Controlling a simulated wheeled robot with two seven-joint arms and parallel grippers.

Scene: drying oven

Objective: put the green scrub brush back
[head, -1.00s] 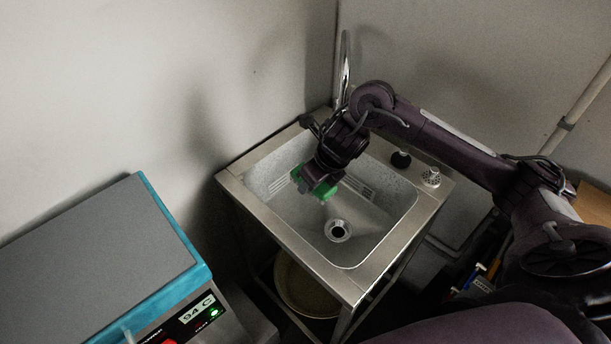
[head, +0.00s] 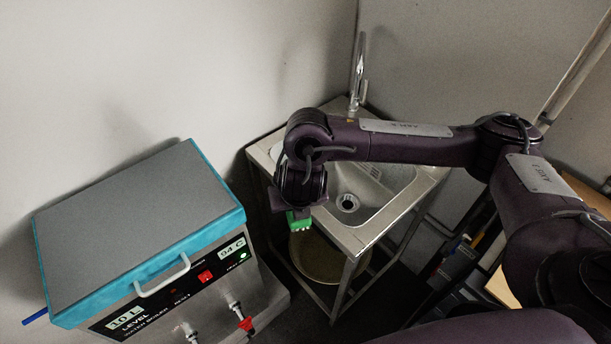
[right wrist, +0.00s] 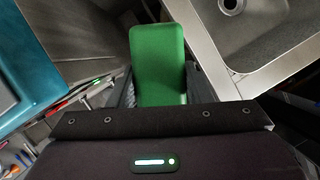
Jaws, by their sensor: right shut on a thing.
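The green scrub brush (head: 299,221) is held by my right gripper (head: 293,210), in front of the sink's left front side in the head view. In the right wrist view the brush (right wrist: 158,66) shows as a green block standing out past the dark gripper body (right wrist: 150,145). The right gripper is shut on it; its fingertips are mostly hidden. The brush is in the air, clear of the sink basin (head: 385,205). My left gripper is not in view.
A steel sink with a tall tap (head: 358,70) stands against the wall. A water boiler (head: 140,235) with a teal-edged lid stands to the left. A round pan (head: 325,262) sits on the shelf below the sink. Several tools (head: 450,265) hang at the right.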

